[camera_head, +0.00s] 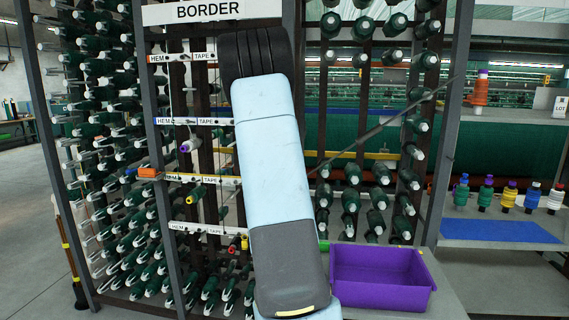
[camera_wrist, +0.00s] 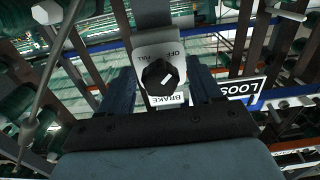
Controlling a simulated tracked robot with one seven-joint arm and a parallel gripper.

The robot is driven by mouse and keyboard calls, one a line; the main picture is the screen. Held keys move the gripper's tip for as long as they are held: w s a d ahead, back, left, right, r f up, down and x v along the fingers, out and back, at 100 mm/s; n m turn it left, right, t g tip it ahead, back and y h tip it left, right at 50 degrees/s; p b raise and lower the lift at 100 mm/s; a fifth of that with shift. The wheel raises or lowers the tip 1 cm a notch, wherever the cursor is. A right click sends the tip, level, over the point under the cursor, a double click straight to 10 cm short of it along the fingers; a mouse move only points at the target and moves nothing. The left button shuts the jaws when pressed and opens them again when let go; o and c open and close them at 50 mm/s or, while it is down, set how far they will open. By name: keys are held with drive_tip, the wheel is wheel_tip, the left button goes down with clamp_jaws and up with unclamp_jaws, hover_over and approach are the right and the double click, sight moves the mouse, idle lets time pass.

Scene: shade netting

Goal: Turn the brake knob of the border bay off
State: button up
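The brake knob (camera_wrist: 158,77) is black with a short white mark slanting up to the right. It sits on a pale plate (camera_wrist: 160,48) with small lettering that seems to read OFF and FULL. A white BRAKE label (camera_wrist: 166,100) shows upside down just below it. My gripper (camera_wrist: 162,82) is open, with one dark finger on each side of the knob; gaps show between the fingers and the knob, and I cannot tell whether either touches. In the head view the bay under the BORDER sign (camera_head: 208,11) is partly covered by my arm, which hides the knob and my gripper.
Racks of green bobbins (camera_head: 105,150) stand on the left, with others right of my arm. A thin rod crosses the right bay. A purple bin (camera_head: 380,278) sits low on the right. A LOOS... sign (camera_wrist: 240,91) is right of my gripper. Clear floor lies at far left.

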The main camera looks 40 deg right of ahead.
drive_tip(key=v, duration=1.3)
drive_tip(key=shift+s+a, duration=0.25)
drive_tip(key=shift+a, duration=0.1)
drive_tip(key=s+a+r+n+y, duration=0.25)
drive_tip(key=a+y, duration=0.35)
drive_tip(key=a, duration=0.6)
drive_tip(key=s+a+r+n+y, duration=0.25)
drive_tip(key=a+y, duration=0.25)
drive_tip(key=a, duration=0.6)
drive_tip(key=s+a+n+g+y, duration=0.1)
drive_tip(key=s+a, duration=0.4)
drive_tip(key=s, duration=0.5)
drive_tip(key=s+a+n+g+y, duration=0.1)
drive_tip(key=s+a+n+g, duration=0.2)
drive_tip(key=s, duration=0.8)
drive_tip(key=a+g, duration=0.2)
drive_tip(key=a, duration=0.1)
drive_tip(key=shift+f+n+y, duration=0.3)
drive_tip(key=shift+f, duration=0.1)
